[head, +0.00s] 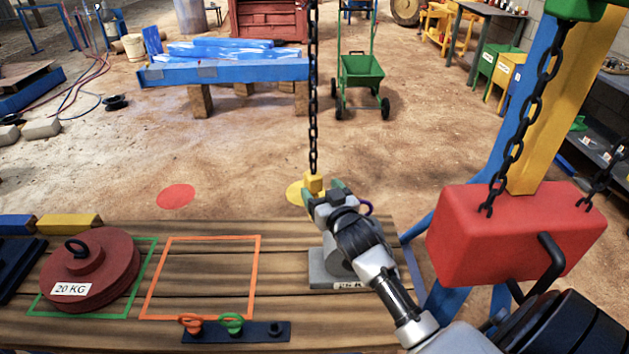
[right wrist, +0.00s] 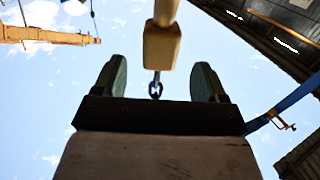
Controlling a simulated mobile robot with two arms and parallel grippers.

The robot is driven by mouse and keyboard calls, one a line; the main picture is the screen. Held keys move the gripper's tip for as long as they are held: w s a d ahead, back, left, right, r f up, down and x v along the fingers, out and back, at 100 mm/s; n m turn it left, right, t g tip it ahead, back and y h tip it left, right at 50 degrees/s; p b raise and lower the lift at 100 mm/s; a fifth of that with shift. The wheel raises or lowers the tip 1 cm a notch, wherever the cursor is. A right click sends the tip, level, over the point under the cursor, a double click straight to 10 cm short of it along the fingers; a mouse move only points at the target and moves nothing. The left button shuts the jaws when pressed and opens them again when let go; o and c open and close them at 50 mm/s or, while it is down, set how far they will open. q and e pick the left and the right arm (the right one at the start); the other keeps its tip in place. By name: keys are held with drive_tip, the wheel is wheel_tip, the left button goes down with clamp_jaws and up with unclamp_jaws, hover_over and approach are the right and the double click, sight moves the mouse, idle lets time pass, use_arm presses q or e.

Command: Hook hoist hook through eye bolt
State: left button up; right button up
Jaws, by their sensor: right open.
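The hoist chain (head: 313,90) hangs straight down to a yellow hook block (head: 313,183). My right gripper (head: 322,191) is open right at this block. The hook below the block is not clearly visible. A black eye bolt (head: 77,247) stands on the red 20 KG weight (head: 105,268). My left gripper is not in view.
A grey weight (head: 322,272) stands on the wooden table (head: 200,333), largely hidden by my right arm. A black rack (head: 262,335) holds orange, green and black eye bolts. A red block on chains (head: 490,240) hangs at right. An orange outlined square (head: 149,300) is empty.

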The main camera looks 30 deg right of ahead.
sight(317, 184)
drive_tip(key=shift+w+d, duration=0.2)
drive_tip(key=shift+w, duration=1.05)
drive_tip(key=shift+w+d, duration=0.2)
drive_tip(key=shift+w, duration=1.05)
clamp_jaws()
